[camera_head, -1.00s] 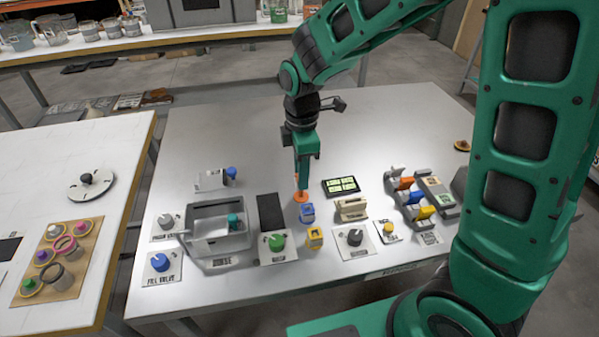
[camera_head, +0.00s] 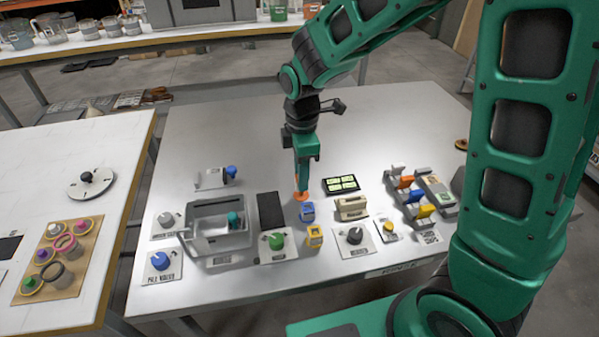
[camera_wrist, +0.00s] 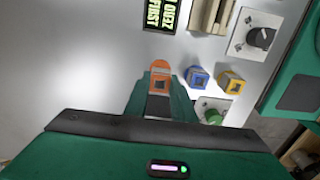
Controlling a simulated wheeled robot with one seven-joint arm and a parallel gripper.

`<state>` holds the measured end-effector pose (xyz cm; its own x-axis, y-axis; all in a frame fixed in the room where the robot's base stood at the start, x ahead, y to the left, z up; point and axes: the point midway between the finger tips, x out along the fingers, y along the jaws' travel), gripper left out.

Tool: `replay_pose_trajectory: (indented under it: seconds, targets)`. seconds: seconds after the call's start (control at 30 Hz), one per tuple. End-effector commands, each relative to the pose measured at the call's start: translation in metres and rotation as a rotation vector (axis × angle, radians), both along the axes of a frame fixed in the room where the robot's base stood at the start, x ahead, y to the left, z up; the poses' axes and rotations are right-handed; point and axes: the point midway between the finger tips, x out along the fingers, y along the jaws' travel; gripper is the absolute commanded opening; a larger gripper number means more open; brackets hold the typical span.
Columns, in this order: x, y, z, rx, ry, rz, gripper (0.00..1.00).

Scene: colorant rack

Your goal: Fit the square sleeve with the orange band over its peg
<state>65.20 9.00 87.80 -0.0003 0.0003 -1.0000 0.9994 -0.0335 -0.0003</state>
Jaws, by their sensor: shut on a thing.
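The sleeve with the orange band (camera_head: 301,196) is at the tip of my gripper (camera_head: 302,184), over the middle of the grey table. In the wrist view the orange-banded sleeve (camera_wrist: 161,76) sits at the end of my shut fingers, with a dark square opening in its face. I cannot tell whether it touches the table. A blue-banded block (camera_head: 307,212) and a yellow-banded block (camera_head: 314,236) stand close by, nearer the front edge. A grey rack (camera_head: 412,205) to the right carries orange, blue and yellow parts. I cannot make out which part is the sleeve's peg.
A dark display with green panels (camera_head: 341,185) and a beige block (camera_head: 350,208) stand right of my gripper. A green knob (camera_head: 277,241) and a grey open bin (camera_head: 205,243) are to the left. The back of the table is clear.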

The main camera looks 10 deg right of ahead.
Motion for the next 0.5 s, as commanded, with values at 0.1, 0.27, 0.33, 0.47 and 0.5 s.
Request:
replay_pose_trajectory:
  seconds: [0.1,0.27,0.33,0.47,0.5]
  targets:
    - [0.000,0.000,-0.003,-0.001,0.001,0.000,0.02]
    - [-0.001,0.000,-0.006,-0.001,0.002,0.000,0.02]
    - [-0.001,0.000,-0.008,-0.001,0.002,0.000,0.02]
    - [0.000,0.000,-0.011,0.000,0.001,0.000,0.02]
    - [0.000,0.000,-0.011,0.000,0.001,0.000,0.02]
